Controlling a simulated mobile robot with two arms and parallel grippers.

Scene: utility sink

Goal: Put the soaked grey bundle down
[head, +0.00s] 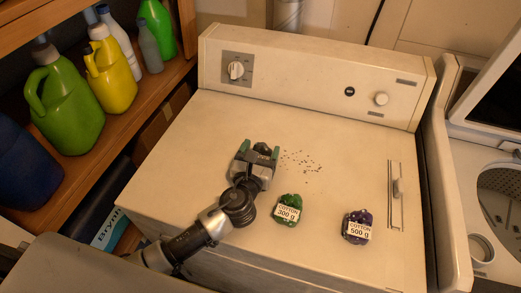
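My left gripper (260,150) is over the middle of the washing machine's cream top, reaching in from the lower left. Its green-tipped fingers stand apart, with a small dark grey bundle (263,147) between them. The gripper hides most of this bundle, and I cannot tell whether it touches the machine top. Small dark spots (302,162) are scattered on the top just right of the gripper. My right gripper is not in view.
A green bundle labelled "COTTON 300 g" (288,209) and a purple bundle labelled "COTTON 500 g" (358,227) lie on the washing machine top (190,150) near its front. A control panel (310,78) rises behind. Bottles fill the wooden shelf (130,110) at left. The left-rear top is clear.

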